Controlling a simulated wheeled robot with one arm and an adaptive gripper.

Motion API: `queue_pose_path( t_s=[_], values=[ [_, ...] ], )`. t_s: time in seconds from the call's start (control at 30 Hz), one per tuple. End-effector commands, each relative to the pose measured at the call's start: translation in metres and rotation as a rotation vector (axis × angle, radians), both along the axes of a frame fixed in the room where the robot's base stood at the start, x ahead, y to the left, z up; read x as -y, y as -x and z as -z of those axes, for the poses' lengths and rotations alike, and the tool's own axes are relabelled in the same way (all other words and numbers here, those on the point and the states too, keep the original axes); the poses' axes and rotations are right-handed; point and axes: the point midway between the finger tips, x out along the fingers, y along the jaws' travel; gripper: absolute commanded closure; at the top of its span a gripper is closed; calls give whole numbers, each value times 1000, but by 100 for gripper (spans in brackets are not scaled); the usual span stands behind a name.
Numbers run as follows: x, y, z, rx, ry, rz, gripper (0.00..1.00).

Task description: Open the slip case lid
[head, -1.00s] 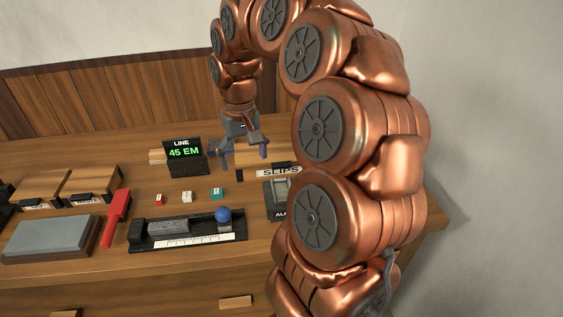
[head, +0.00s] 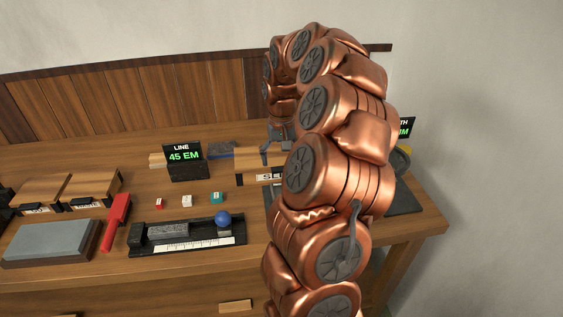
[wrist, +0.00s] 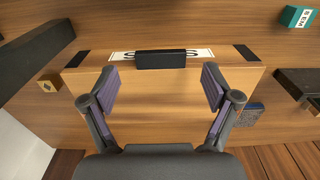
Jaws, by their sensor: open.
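In the wrist view the wooden lid (wrist: 160,110) fills the middle, flat and closed as far as I can see. A dark handle (wrist: 160,59) covers the middle of the label at the lid's edge. My gripper (wrist: 160,88) is open and empty over the lid, its fingers spread wider than the handle and short of it in the picture. In the head view it is mostly hidden.
The line sign (head: 184,160) stands left of the case. In front lie several small cubes, such as a teal one (head: 217,198), and a black composing tray (head: 190,234) with a blue ball knob. A speckled blue block (wrist: 250,115) lies beside the case.

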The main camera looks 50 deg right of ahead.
Motion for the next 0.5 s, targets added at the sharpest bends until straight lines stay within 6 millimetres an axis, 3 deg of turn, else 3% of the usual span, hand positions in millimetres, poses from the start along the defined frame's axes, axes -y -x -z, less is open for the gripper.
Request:
queue_pose_path(
  t_s=[0.2, 0.5],
  values=[
    [-1, 1, 19, -2, -2, -2, 12],
    [0, 0, 23, 2, 1, -1, 12]
  ],
)
